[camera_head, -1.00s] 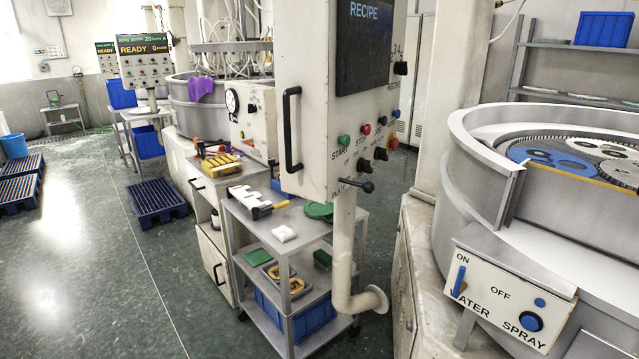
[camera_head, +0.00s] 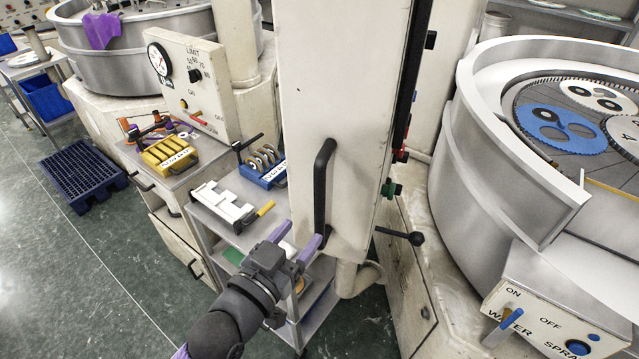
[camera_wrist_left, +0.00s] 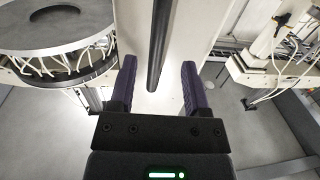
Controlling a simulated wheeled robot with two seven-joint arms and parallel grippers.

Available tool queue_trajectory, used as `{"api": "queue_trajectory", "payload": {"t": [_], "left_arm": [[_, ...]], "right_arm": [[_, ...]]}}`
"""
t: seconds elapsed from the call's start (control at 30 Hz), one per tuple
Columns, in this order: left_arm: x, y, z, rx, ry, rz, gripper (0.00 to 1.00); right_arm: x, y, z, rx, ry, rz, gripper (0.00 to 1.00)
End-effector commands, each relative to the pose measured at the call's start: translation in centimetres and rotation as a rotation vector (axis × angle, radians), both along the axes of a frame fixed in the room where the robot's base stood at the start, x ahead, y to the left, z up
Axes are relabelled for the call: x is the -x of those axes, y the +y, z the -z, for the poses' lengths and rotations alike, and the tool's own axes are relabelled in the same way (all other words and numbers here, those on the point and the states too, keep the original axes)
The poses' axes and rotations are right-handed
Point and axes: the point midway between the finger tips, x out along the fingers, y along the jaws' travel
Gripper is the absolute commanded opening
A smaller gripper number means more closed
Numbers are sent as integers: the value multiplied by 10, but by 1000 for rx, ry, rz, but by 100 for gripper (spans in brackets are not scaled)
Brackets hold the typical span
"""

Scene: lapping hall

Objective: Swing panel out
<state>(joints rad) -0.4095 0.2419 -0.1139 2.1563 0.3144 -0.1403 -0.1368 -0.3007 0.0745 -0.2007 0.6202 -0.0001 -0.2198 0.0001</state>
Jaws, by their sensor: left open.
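The control panel (camera_head: 345,120) is a tall white box in the middle of the head view. Its broad side faces me; its front with the buttons is nearly edge-on at the right. A black vertical bar handle (camera_head: 322,190) is on its broad side. My left gripper (camera_head: 296,239) is open, with purple fingers near the handle's lower end. In the left wrist view, the handle (camera_wrist_left: 160,40) runs down between the spread fingers of the left gripper (camera_wrist_left: 160,80). I cannot tell whether a finger touches it. My right gripper is not in view.
A round machine (camera_head: 455,150) with a spray switch box (camera_head: 560,318) stands close at the right. A cart (camera_head: 205,212) with a white block and a blue holder (camera_head: 262,172) stands left of the panel. A black lever (camera_head: 400,236) sticks out below the panel.

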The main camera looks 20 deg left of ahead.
Motion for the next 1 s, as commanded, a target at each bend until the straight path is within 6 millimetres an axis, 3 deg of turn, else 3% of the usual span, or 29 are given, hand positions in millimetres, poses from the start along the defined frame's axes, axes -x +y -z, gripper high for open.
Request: {"api": "queue_trajectory", "payload": {"t": [0.1, 0.3, 0.43, 0.7, 1.0], "left_arm": [[-30, -7, -3, 2, -4, 0, 61], [-65, -16, -1, 2, 0, 0, 61], [-76, -19, 0, 1, 0, 0, 61], [-78, -20, 1, 0, 2, 0, 61], [-78, -20, 1, 0, 2, 0, 0]], "right_arm": [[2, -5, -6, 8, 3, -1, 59], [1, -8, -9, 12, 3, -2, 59], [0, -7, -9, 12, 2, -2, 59], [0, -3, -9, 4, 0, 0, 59], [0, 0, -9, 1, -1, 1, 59]]}}
